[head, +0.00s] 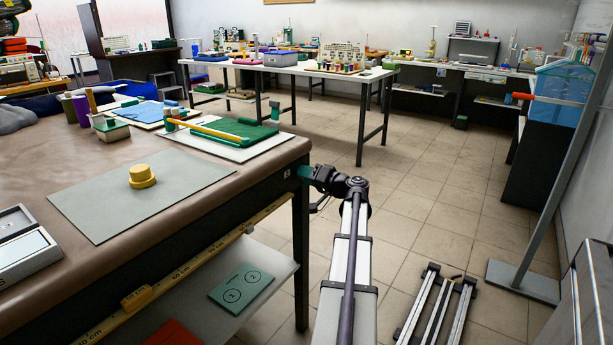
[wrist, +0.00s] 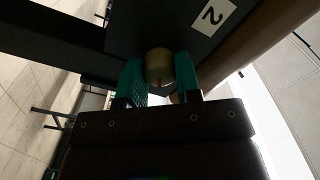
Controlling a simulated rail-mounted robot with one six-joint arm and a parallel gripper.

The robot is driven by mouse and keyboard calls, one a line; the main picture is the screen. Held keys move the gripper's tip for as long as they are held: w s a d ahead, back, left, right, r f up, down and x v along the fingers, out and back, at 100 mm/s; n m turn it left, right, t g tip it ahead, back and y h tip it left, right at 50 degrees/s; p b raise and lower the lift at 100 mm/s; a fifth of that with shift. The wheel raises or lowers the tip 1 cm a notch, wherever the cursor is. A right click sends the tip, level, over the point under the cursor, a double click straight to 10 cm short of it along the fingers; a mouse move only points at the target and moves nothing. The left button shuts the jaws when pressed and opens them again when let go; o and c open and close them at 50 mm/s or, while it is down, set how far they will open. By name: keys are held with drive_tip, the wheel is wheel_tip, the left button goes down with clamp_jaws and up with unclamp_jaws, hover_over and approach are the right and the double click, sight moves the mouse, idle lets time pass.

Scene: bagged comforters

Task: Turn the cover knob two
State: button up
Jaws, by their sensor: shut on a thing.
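The cover knob two (wrist: 159,64) is a round, pale yellowish-tan knob in the wrist view, beside a white label (wrist: 213,13) with a "2" on a dark panel. My gripper (wrist: 160,80) has its teal fingers on either side of the knob and is shut on it. A small reddish mark shows low on the knob. In the head view my gripper (head: 305,172) reaches the right end of the brown-topped table (head: 70,172), next to a small white label (head: 287,173). The knob itself is hidden there behind the fingers.
A yellow round piece (head: 142,177) sits on a grey mat (head: 105,218). A green card (head: 241,287) with circles 1 and 2 lies on the lower shelf (head: 270,266). A yellow ruler (head: 205,259) runs along the table's front. Tiled floor to the right is mostly clear.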

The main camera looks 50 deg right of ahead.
drive_tip(key=shift+f+m, duration=0.1)
drive_tip(key=shift+m, duration=7.8)
drive_tip(key=o, duration=0.9)
drive_tip(key=shift+s, duration=0.1)
drive_tip(key=s, duration=1)
drive_tip(key=shift+s+d, duration=0.2)
drive_tip(key=shift+s, duration=0.1)
